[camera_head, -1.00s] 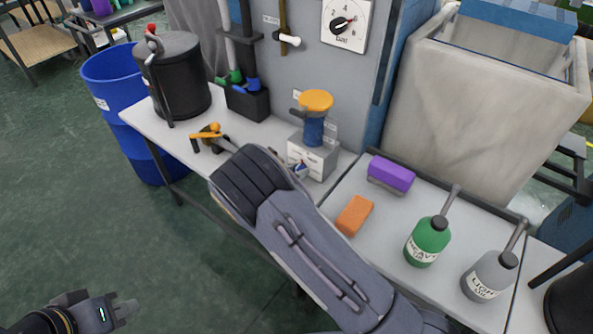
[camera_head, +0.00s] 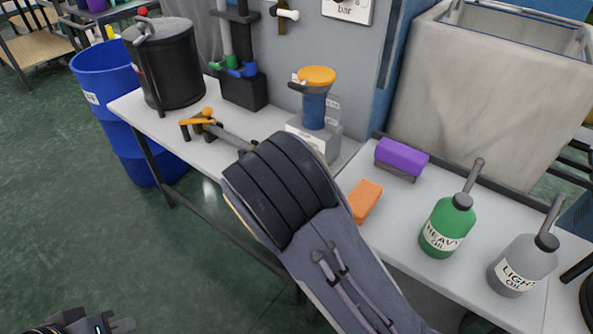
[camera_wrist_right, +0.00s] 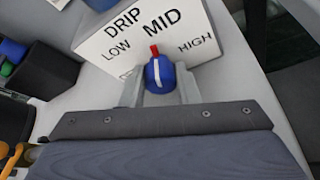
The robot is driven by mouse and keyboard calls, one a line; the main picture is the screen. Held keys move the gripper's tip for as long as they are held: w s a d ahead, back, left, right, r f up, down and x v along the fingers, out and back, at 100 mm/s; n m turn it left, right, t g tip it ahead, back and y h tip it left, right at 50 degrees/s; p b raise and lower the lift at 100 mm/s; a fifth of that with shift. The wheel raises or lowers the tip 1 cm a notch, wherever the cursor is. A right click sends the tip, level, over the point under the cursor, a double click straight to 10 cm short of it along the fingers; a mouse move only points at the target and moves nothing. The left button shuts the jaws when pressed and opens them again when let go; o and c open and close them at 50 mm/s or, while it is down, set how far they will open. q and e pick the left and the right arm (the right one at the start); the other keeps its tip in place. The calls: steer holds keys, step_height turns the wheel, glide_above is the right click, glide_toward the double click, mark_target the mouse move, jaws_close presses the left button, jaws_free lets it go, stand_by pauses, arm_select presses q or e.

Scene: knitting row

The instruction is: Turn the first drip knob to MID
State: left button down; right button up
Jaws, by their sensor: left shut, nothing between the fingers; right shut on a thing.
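In the right wrist view, the drip knob (camera_wrist_right: 160,76) is a blue round knob with a white line and a red tip. The red tip points up toward the left part of the word MID on the white drip label plate (camera_wrist_right: 120,33), which also reads LOW and HIGH. My right gripper (camera_wrist_right: 158,90) is shut on the knob, one finger on each side. In the head view, my right forearm hides that gripper and the knob; the drip box (camera_head: 330,147) shows behind it, under a blue cylinder with an orange lid. My left gripper (camera_head: 120,326) is shut and empty at the bottom left.
An orange block (camera_head: 366,200), a purple block (camera_head: 401,158), a green heavy oil can (camera_head: 445,228) and a grey light oil can (camera_head: 522,266) stand right of my forearm. A black pot (camera_head: 172,66) and an orange-handled lever (camera_head: 205,121) are to the left.

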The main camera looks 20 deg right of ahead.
steer(key=m+b, duration=0.1)
steer(key=b, duration=0.2)
steer(key=shift+s+f+t, duration=0.1)
steer(key=shift+f+t, duration=0.2)
steer(key=shift+t, duration=0.1)
arm_select(q)
steer(key=shift+f+b, duration=0.5)
steer(key=shift+f, duration=2.2)
arm_select(e)
steer(key=shift+r+m, duration=0.2)
steer(key=shift+m, duration=0.1)
steer(key=o, duration=1)
steer(key=shift+c, duration=0.2)
steer(key=shift+r, duration=0.1)
steer(key=p+v, duration=0.2)
steer(key=v, duration=0.5)
steer(key=shift+s+r, duration=0.1)
steer(key=shift+s, duration=0.1)
steer(key=shift+s+a, duration=0.1)
steer(key=shift+s, duration=0.1)
arm_select(q)
steer(key=shift+r, duration=0.95)
